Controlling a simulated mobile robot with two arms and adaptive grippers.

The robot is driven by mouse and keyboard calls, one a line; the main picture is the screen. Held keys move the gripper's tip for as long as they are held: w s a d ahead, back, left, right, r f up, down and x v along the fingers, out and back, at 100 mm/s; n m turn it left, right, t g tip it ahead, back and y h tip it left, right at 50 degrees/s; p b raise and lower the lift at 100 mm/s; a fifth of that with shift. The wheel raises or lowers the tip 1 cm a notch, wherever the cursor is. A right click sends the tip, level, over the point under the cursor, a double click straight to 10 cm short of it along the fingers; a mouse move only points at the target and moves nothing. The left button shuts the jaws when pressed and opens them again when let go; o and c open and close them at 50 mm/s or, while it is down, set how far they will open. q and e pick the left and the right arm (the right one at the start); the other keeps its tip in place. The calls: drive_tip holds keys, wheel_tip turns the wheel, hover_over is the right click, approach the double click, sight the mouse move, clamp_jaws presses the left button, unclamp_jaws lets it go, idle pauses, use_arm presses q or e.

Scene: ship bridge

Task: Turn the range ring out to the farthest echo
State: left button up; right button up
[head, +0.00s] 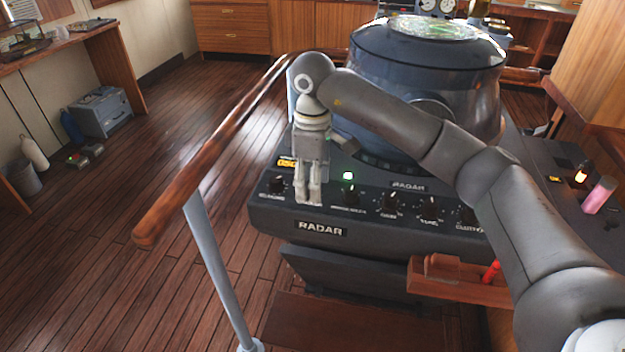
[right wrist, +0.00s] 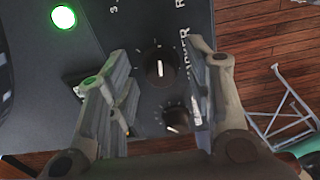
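The radar console (head: 390,230) stands at the centre of the head view, with a row of knobs along its sloping front and a round glass-topped scope (head: 435,27) above. My right gripper (head: 309,200) points down at the left part of that row and hides what lies behind it. In the right wrist view its fingers are spread, one on each side of a black knob (right wrist: 158,67) with a white pointer line. I cannot tell whether they touch it. A smaller knob (right wrist: 175,120) lies below. Echoes on the scope are too small to tell. My left gripper is out of view.
A green lamp (head: 347,175) glows right of the gripper, and an orange display (head: 287,162) is left of it. A wooden handrail (head: 215,150) runs left of the console. A red-handled item (head: 491,271) sits on a wooden ledge. Open floor lies left.

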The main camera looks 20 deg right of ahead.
wheel_tip(320, 180, up, 12)
idle(0.7)
idle(0.4)
